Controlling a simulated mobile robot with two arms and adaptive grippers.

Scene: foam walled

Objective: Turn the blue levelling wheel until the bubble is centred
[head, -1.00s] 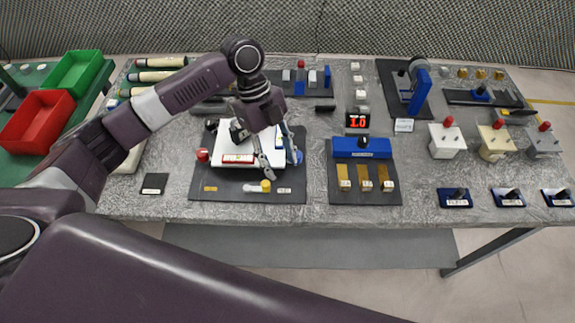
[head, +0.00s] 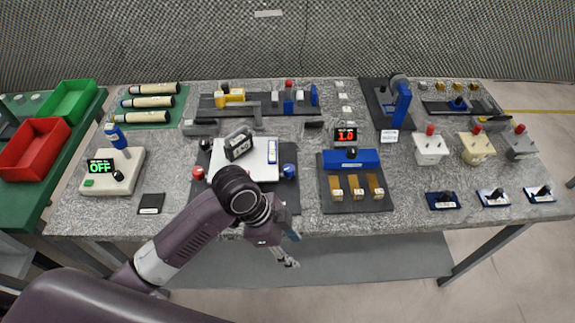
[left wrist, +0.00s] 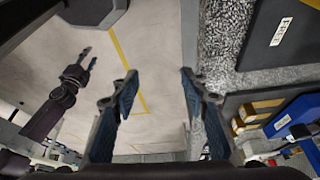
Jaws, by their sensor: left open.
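The blue levelling wheel (head: 289,171) is at the right side of the white levelling plate (head: 258,172) in the head view. A red wheel (head: 198,173) is at its left side. A vial strip (head: 272,152) and a dark boxed gauge (head: 239,146) sit on the plate; the bubble is too small to make out. My left gripper (head: 289,250) is open and empty, in front of the table's front edge, nearer than the wheel and apart from it. In the left wrist view its open fingers (left wrist: 155,88) have floor between them. My right gripper (left wrist: 86,58) shows there too, its fingers apart.
A blue block device with brass keys (head: 354,190) stands right of the plate. A white box reading OFF (head: 132,180) and a dark square (head: 151,203) lie to the left. My left forearm partly covers the dark mat's front.

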